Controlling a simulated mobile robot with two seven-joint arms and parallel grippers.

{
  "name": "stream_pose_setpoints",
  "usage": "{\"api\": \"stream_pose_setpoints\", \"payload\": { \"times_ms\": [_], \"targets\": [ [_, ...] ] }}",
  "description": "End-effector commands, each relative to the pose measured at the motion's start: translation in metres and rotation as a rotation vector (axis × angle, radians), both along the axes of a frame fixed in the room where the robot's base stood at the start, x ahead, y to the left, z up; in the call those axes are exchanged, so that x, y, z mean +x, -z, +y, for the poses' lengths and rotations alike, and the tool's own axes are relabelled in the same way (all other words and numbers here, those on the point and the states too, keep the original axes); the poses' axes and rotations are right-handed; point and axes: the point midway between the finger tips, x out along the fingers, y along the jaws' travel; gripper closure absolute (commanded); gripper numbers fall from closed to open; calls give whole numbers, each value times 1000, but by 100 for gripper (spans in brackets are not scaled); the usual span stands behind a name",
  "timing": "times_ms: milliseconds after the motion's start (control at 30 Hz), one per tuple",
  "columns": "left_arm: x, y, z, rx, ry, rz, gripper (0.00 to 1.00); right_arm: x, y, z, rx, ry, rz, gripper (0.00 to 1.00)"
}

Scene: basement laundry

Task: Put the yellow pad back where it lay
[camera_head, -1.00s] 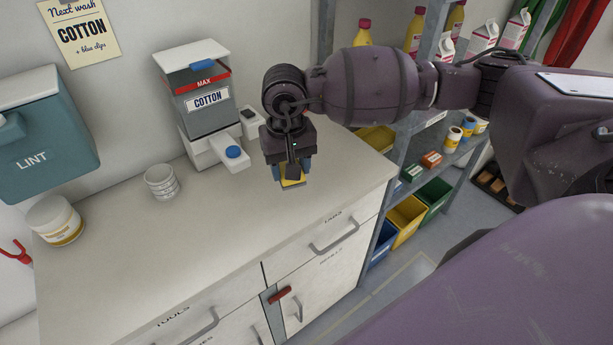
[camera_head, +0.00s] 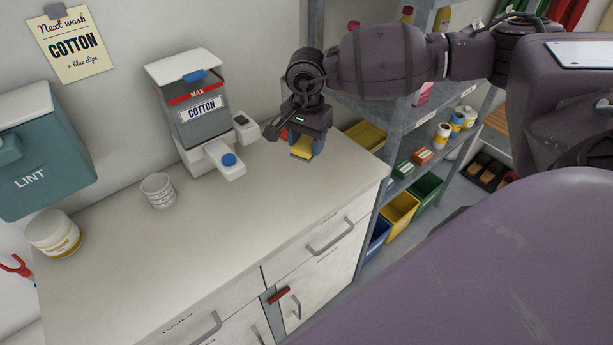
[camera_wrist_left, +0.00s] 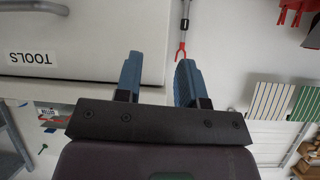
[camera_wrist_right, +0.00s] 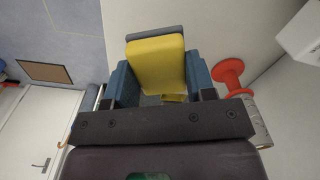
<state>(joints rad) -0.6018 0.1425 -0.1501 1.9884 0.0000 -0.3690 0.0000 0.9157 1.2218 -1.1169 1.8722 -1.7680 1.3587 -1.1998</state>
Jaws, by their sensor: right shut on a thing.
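The yellow pad (camera_head: 301,151) is between the blue fingers of my right gripper (camera_head: 304,147), over the back right part of the white counter (camera_head: 230,235). Whether it touches the counter is hard to tell. In the right wrist view the pad (camera_wrist_right: 157,66) sits squarely between both fingers of my right gripper (camera_wrist_right: 165,85), with a grey strip along its far edge. My left gripper (camera_wrist_left: 158,80) is open and empty in the left wrist view, near a drawer front labelled TOOLS. It is out of the head view.
A metal shelf (camera_head: 405,125) stands close on the right. The front of the counter is clear. A red round-ended thing (camera_wrist_right: 229,72) shows in the right wrist view.

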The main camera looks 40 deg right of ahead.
Motion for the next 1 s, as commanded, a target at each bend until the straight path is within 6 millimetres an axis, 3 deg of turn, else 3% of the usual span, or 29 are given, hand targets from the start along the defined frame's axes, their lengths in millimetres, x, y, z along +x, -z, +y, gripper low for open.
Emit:
{"api": "stream_pose_setpoints", "payload": {
  "times_ms": [100, 300, 567, 867, 1000],
  "targets": [
    [2, -3, 0, 0, 0, -5, 64, -1, 27, 1, 0, 0, 4, 69],
    [3, -6, -1, 0, 2, -9, 64, 0, 62, 0, 0, 0, 2, 69],
    [3, -6, -1, 0, 2, -9, 64, 0, 78, 0, 0, 1, 1, 69],
    [1, -6, 0, 0, 0, -5, 64, 0, 115, 0, 0, -1, 1, 69],
    [-1, -5, 0, 0, -1, -1, 64, 0, 118, 0, 0, -2, -1, 69]
  ]
}}
